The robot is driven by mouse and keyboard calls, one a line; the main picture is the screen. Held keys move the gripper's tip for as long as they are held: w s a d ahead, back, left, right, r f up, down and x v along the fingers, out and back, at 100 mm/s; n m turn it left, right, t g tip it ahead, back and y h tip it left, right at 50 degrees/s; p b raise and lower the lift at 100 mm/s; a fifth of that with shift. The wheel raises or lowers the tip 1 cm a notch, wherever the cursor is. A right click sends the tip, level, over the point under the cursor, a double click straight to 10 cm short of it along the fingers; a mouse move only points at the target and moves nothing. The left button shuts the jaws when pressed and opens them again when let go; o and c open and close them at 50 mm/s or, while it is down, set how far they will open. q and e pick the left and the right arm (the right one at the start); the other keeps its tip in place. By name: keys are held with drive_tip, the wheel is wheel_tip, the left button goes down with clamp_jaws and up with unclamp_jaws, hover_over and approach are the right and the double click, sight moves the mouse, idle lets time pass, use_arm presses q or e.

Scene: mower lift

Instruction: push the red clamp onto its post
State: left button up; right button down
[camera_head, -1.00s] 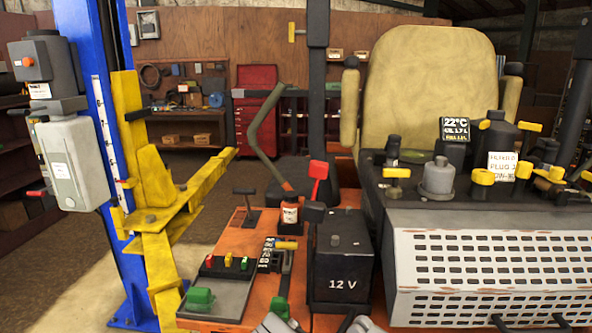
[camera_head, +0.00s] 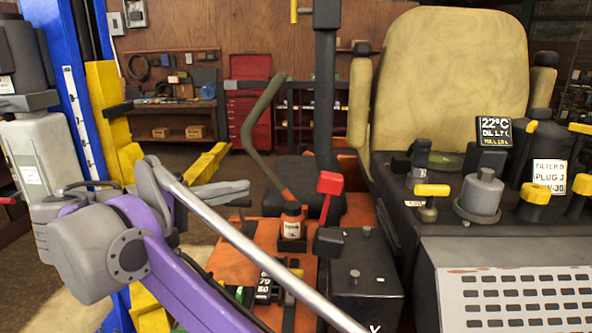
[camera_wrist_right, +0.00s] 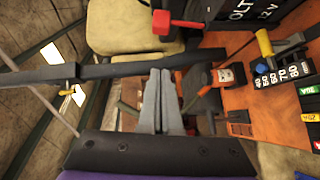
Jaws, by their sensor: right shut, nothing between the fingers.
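The red clamp (camera_head: 330,182) stands raised above a black block at the left edge of the black battery (camera_head: 365,296). Two small grey posts show on the battery top, a nearer one (camera_head: 354,275) and a farther one (camera_head: 367,231). The clamp appears apart from both. It also shows at the top of the right wrist view (camera_wrist_right: 178,22). My right gripper (camera_head: 240,187) is shut and empty, left of the clamp and well away from it. Its grey fingers (camera_wrist_right: 161,75) are together in the wrist view. My left gripper is not in view.
A bent grey-green lever (camera_head: 258,130) rises behind the orange deck, left of the clamp. The blue lift column (camera_head: 75,110) and yellow lift arm (camera_head: 208,160) stand at left. The seat (camera_head: 425,80) is behind. A pale bar crosses the foreground, hiding part of the deck.

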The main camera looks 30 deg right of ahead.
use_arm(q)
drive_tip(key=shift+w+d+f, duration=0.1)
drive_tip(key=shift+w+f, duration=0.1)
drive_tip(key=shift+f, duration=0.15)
use_arm(e)
drive_tip(key=s+x, duration=0.3)
drive_tip(key=x, duration=1)
drive_tip(key=shift+w+d+f, duration=0.2)
drive_tip(key=shift+w+d, duration=0.1)
drive_tip(key=shift+w, duration=0.05)
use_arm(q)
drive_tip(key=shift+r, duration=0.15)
use_arm(e)
drive_tip(key=shift+r, duration=0.1)
